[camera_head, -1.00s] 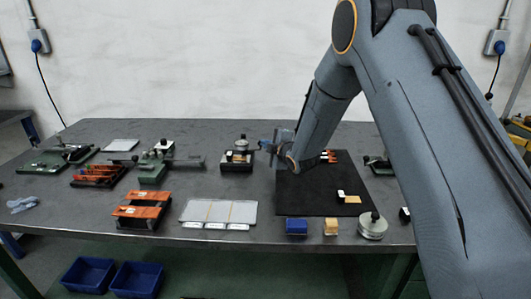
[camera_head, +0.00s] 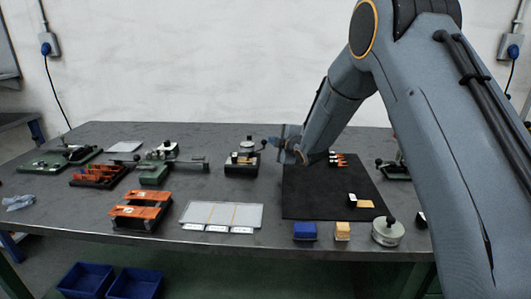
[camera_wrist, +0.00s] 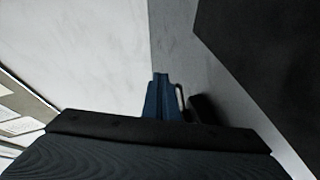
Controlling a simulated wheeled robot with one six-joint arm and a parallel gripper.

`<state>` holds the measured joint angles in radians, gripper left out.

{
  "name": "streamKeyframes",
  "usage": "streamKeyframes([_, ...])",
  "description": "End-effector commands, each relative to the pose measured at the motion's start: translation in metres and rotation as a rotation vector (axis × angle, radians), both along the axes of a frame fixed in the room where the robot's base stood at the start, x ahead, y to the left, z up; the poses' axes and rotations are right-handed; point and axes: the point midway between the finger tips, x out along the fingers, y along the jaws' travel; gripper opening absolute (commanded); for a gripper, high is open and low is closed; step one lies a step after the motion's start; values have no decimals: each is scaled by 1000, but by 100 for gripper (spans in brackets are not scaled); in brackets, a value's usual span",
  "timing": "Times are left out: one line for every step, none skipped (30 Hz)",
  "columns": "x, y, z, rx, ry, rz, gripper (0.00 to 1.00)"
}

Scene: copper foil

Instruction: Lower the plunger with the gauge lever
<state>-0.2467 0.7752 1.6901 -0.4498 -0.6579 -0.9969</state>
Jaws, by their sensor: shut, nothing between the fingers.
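A small device with a black base (camera_head: 243,165) and a round silvery part (camera_head: 247,145) on top stands near the middle of the table. It looks like the gauge, but its lever and plunger are too small to make out surely. My gripper (camera_head: 284,143) is above the table just right of this device, near the black mat's left edge. In the wrist view the blue fingers (camera_wrist: 163,97) are together, with nothing held. A thin metallic loop (camera_wrist: 180,97) and a dark shape (camera_wrist: 205,110) show beside them; I cannot tell whether they touch.
A black mat (camera_head: 310,203) lies under my arm. A green fixture (camera_head: 153,174) with a long bar stands left of the device. Orange-topped blocks (camera_head: 140,204), a pale tray (camera_head: 222,214), a blue block (camera_head: 304,231) and a round weight (camera_head: 388,232) sit nearer the front edge.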

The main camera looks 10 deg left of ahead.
Motion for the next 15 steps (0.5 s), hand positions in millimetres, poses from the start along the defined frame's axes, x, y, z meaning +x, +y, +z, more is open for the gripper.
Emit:
streamKeyframes([0,1,0,0,-1,1,0])
streamKeyframes([0,1,0,0,-1,1,0])
streamKeyframes([0,1,0,0,-1,1,0])
streamKeyframes([0,1,0,0,-1,1,0])
streamKeyframes([0,1,0,0,-1,1,0])
streamKeyframes([0,1,0,0,-1,2,0])
streamKeyframes([0,1,0,0,-1,2,0])
streamKeyframes([0,1,0,0,-1,2,0])
streamKeyframes([0,2,0,0,-1,2,0])
streamKeyframes([0,2,0,0,-1,2,0])
streamKeyframes([0,2,0,0,-1,2,0])
streamKeyframes([0,2,1,0,-1,2,0])
streamKeyframes([-1,1,1,0,-1,2,0])
streamKeyframes([-1,1,2,0,-1,2,0])
streamKeyframes([-3,-1,3,0,-2,2,0])
